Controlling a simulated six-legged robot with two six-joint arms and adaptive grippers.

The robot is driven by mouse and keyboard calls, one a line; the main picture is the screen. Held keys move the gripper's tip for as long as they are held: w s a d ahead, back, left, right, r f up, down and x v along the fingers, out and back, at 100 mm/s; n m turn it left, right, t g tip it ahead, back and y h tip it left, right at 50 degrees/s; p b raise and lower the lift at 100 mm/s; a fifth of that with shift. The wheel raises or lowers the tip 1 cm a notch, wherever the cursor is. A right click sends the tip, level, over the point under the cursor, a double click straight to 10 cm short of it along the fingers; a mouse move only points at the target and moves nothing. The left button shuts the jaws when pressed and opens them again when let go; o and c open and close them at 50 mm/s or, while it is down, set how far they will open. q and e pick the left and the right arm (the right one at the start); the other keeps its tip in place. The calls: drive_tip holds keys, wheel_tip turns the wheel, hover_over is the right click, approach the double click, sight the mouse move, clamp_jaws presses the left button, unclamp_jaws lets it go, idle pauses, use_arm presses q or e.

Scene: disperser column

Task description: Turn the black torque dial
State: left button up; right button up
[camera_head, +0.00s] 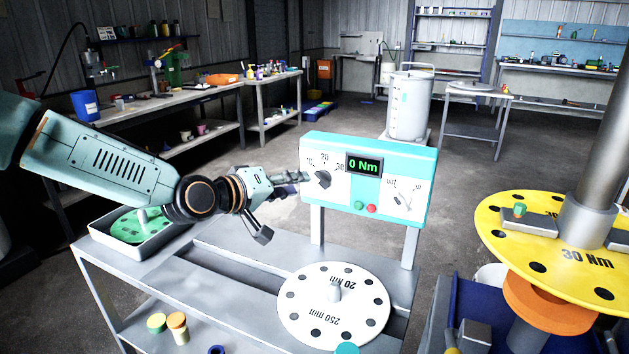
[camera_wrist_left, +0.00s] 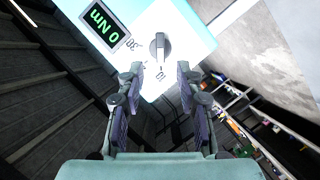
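The black torque dial (camera_head: 323,179) is on the left of a teal and white control panel (camera_head: 420,190). The panel's display (camera_head: 363,165) reads 0 Nm. A printed scale surrounds the dial. In the left wrist view the dial (camera_wrist_left: 159,47) lies just past my fingertips, roughly centred between them, with the mark 10 near it. My left gripper (camera_head: 281,206) is open and empty, left of the panel and below the dial's height. Its two fingers (camera_wrist_left: 160,82) are apart in the wrist view, and no contact with the dial shows. My right gripper is not in view.
The panel also has a second scale with a knob (camera_head: 402,200), a green button (camera_head: 359,205) and a red button (camera_head: 371,208). A white disc (camera_head: 315,318) lies on the grey bench below. A tray (camera_head: 110,240) sits left; a yellow disc (camera_head: 515,230) stands right.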

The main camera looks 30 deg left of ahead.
sight(318, 180)
use_arm(q)
drive_tip(key=b+x, duration=0.2)
drive_tip(key=x, duration=0.2)
drive_tip(key=shift+s+a+f, duration=0.1)
drive_tip(key=shift+f, duration=0.05)
drive_tip(key=shift+w+d, duration=0.25)
drive_tip(key=shift+w, duration=0.05)
drive_tip(key=shift+w+d, duration=0.1)
drive_tip(key=shift+w, duration=0.1)
drive_tip(key=shift+w+f+b, duration=0.1)
drive_tip(key=shift+w+b, duration=0.2)
drive_tip(key=shift+w, duration=0.25)
drive_tip(key=shift+w+d+f, duration=0.15)
drive_tip(key=shift+w+f, duration=0.05)
drive_tip(key=shift+w, duration=0.35)
drive_tip(key=shift+s+r, duration=0.15)
drive_tip(key=shift+s, duration=0.15)
drive_tip(key=shift+c, duration=0.8)
drive_tip(key=shift+w, duration=0.2)
clamp_jaws()
